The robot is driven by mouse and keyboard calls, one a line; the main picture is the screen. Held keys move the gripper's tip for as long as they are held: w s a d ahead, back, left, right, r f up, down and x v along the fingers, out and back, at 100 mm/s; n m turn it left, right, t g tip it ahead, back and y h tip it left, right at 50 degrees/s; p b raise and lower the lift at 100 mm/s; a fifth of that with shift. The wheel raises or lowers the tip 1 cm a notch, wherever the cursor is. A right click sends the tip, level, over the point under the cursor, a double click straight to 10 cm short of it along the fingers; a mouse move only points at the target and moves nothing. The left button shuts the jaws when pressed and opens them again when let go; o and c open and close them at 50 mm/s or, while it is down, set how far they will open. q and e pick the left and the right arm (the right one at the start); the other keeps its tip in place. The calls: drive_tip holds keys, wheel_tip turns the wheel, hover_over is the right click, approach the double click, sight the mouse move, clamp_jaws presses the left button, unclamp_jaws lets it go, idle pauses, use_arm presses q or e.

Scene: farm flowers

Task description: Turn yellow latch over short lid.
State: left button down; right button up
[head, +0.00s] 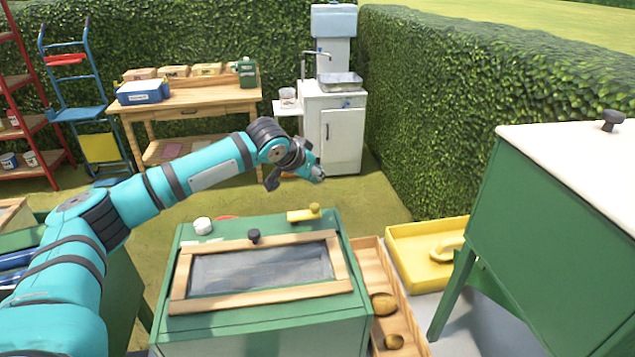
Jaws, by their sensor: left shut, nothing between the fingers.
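The yellow latch (303,214) sits on the back right of the green box top. It lies sideways with a raised knob at its right end. It is behind the lid's back edge and does not appear to cross the frame. The short lid (262,268) is a wooden frame with a grey pane and a dark knob (254,236) at its back edge. It lies flat on the green box (200,330). My left gripper (298,165) is shut and empty, in the air above and beyond the latch in the picture. My right gripper is not in view.
A taller green box (550,215) with a white top stands at right. A wooden tray (375,262) and a yellow tray (410,245) lie right of the short box. A white round item (202,226) sits on the box's back left. A workbench and sink stand behind.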

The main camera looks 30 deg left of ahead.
sight(304, 214)
use_arm(q)
drive_tip(key=p+x, duration=0.2)
drive_tip(key=x, duration=0.6)
drive_tip(key=shift+w+f, duration=0.25)
drive_tip(key=shift+s+a+f+p, duration=0.1)
drive_tip(key=shift+s+p, duration=0.1)
drive_tip(key=shift+p, duration=0.15)
drive_tip(key=s, duration=0.1)
drive_tip(key=s+p, duration=0.1)
drive_tip(key=shift+s+a+f, duration=0.2)
drive_tip(key=shift+s+f, duration=0.1)
drive_tip(key=shift+s, duration=0.05)
drive_tip(key=shift+s+f, duration=0.15)
drive_tip(key=shift+s, duration=0.25)
drive_tip(key=shift+w+f, duration=0.1)
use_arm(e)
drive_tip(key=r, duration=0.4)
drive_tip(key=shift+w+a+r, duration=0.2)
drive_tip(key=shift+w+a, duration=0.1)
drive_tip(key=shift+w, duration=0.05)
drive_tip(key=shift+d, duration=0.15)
use_arm(q)
drive_tip(key=shift+s+d+m+h+p, duration=0.35)
drive_tip(key=shift+m+h+p, duration=0.15)
drive_tip(key=shift+m, duration=0.2)
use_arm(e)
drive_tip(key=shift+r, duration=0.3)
